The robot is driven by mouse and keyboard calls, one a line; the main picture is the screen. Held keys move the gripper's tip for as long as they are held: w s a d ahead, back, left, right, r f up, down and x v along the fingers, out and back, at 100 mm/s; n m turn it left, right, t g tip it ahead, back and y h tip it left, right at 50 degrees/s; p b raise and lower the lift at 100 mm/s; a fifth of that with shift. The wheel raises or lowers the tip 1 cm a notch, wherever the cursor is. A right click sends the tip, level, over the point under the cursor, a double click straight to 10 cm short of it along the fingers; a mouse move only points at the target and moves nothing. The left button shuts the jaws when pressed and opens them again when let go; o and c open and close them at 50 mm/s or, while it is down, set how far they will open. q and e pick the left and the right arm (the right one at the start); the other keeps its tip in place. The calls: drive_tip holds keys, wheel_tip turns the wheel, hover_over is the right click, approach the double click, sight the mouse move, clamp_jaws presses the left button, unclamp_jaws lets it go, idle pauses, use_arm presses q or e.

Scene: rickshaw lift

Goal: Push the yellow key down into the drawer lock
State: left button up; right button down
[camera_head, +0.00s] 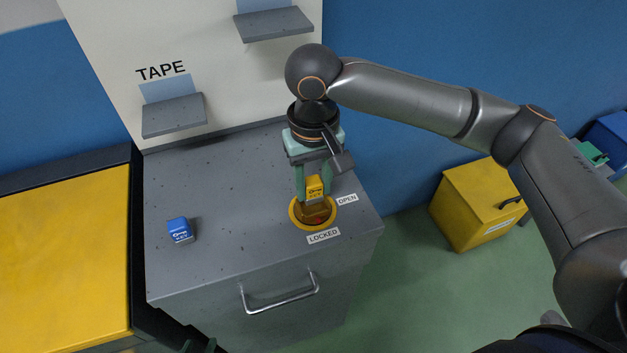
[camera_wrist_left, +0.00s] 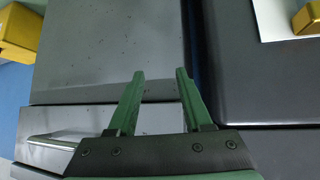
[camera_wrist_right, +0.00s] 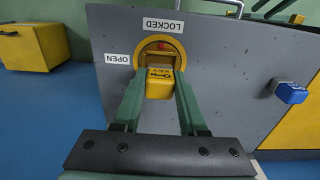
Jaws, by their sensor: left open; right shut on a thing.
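The yellow key (camera_head: 314,187) is a block with dark lettering, held upright at the drawer lock. My right gripper (camera_head: 313,192) is shut on it from above. In the right wrist view the key (camera_wrist_right: 160,84) sits between the fingertips. The drawer lock (camera_head: 296,215) is a yellow ring around a dark recess in the grey cabinet top. The key is over the recess, and I cannot tell how far its lower end is in. My left gripper (camera_wrist_left: 160,76) is open and empty near the cabinet's front; only a bit shows at the head view's bottom edge.
LOCKED (camera_head: 323,236) and OPEN (camera_head: 347,199) labels lie beside the lock. A blue key block (camera_head: 180,230) stands on the cabinet top (camera_head: 225,190) at the left. A drawer handle (camera_head: 281,303) sticks out in front. A yellow cabinet (camera_head: 60,260) is at the left, and a yellow box (camera_head: 470,210) at the right.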

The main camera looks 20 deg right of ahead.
sight(314, 201)
drive_tip(key=p, duration=0.2)
drive_tip(key=shift+p, duration=0.4)
idle(1.1)
drive_tip(key=shift+f, duration=0.9)
idle(0.5)
drive_tip(key=shift+f+p, duration=0.55)
idle(0.5)
drive_tip(key=shift+f+p, duration=0.1)
drive_tip(key=shift+p, duration=0.65)
idle(0.6)
